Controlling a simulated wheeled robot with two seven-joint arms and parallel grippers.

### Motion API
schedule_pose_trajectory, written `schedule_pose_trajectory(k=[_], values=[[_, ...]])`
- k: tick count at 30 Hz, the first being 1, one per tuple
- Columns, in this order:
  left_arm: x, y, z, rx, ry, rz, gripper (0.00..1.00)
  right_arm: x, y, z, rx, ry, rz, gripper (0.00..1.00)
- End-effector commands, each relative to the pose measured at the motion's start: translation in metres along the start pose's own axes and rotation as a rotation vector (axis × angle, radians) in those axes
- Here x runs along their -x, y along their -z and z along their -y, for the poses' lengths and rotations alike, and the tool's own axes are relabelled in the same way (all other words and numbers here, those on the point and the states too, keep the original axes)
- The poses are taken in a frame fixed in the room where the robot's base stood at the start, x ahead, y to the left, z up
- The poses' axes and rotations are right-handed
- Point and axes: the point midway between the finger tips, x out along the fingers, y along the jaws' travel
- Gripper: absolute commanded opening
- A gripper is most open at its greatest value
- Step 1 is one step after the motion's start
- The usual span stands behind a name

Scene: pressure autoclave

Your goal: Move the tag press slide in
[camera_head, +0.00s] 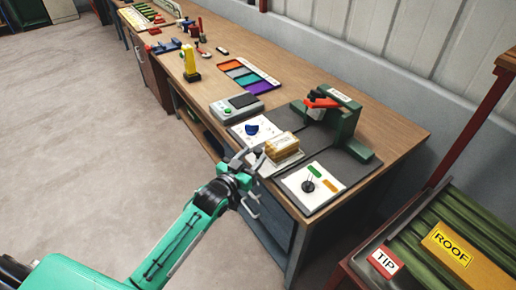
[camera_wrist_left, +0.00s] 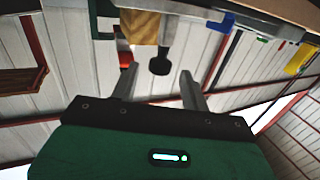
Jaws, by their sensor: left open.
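The dark green tag press (camera_head: 345,125) with a red part stands on a dark mat at the near end of the bench. A pale slide plate (camera_head: 290,163) sits in front of it, with a tan block (camera_head: 283,147) on it. My left gripper (camera_head: 258,176) is open and empty at the bench's front edge, just short of the slide. In the left wrist view, a dark knob (camera_wrist_left: 160,62) shows beyond and between the fingertips, near the tan block (camera_wrist_left: 139,27); I cannot tell whether they touch it. My right gripper is out of view.
White cards (camera_head: 313,188) lie either side of the slide. A grey device (camera_head: 236,107), a coloured tray (camera_head: 249,76) and a yellow tool (camera_head: 189,63) stand farther along the bench. A rack with a ROOF label (camera_head: 452,243) is at lower right. The floor left is clear.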

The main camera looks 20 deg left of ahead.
Motion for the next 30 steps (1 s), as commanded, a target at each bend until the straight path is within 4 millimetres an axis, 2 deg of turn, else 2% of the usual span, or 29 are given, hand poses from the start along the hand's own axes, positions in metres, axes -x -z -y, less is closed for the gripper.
schedule_pose_trajectory(k=[3, 7, 19, 20, 24, 27, 30], values=[[-0.018, 0.002, 0.0, 0.001, 0.0, -0.002, 0.46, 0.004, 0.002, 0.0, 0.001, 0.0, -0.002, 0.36], [-0.03, 0.001, 0.0, 0.001, 0.0, -0.001, 0.46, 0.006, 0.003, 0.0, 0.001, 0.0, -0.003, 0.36], [-0.037, 0.0, 0.0, 0.0, 0.0, 0.0, 0.46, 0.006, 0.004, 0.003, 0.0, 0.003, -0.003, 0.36], [-0.037, 0.0, 0.0, 0.0, 0.0, 0.0, 0.44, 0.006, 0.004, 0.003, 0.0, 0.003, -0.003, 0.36], [-0.037, 0.0, 0.0, 0.0, 0.0, 0.0, 0.17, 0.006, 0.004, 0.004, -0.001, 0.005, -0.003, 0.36], [-0.037, 0.0, 0.0, 0.001, 0.0, 0.0, 0.0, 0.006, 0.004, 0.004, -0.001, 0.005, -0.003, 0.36], [-0.037, 0.0, 0.0, 0.001, 0.0, 0.0, 0.0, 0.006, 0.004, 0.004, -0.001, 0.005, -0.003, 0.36]])
